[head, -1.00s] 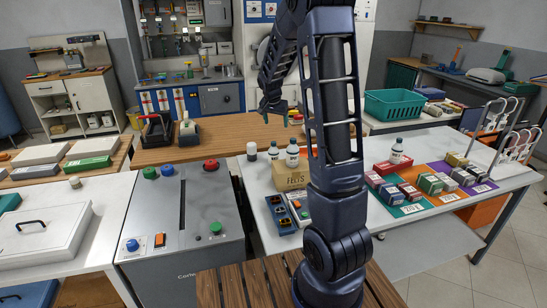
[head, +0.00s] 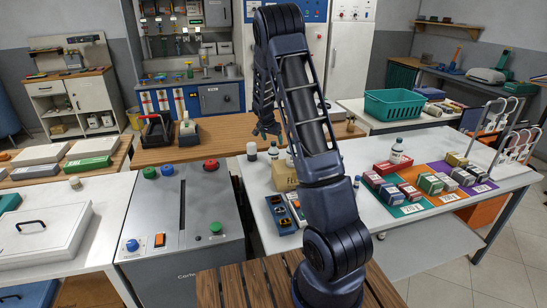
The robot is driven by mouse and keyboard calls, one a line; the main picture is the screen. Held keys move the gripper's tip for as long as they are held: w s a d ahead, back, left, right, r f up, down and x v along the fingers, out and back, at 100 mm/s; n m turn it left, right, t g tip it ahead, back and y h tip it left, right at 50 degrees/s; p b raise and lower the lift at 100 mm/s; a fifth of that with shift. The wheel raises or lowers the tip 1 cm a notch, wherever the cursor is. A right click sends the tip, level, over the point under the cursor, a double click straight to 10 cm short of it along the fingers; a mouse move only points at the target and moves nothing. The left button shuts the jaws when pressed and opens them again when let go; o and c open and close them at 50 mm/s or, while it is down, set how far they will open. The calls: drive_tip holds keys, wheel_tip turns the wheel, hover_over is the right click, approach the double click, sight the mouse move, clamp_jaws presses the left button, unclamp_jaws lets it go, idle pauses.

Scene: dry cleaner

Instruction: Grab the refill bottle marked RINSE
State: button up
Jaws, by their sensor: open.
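Several white bottles with dark caps stand on the white table; their labels are too small to read, so I cannot tell which is marked RINSE. One bottle (head: 273,152) stands behind the cardboard box, and another (head: 289,157) beside it is partly hidden by my arm. A further bottle (head: 397,153) stands alone farther right, behind the small boxes. A white container with a dark top (head: 252,152) stands at the table's left edge. My gripper (head: 267,132) is open and empty, hanging pointing down, and appears just above the left bottles in the picture.
A cardboard box (head: 283,178) and a blue tray (head: 279,214) lie in front of the left bottles. Small boxes (head: 409,191) stand on coloured mats to the right. A green basket (head: 391,103) stands behind. A grey machine (head: 183,225) stands left of the table.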

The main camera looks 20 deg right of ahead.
sight(273, 142)
drive_tip(key=shift+w+x, duration=0.2)
drive_tip(key=shift+x, duration=2.95)
drive_tip(key=c, duration=1.6)
drive_tip(key=shift+o, duration=0.2)
drive_tip(key=shift+r, duration=0.15)
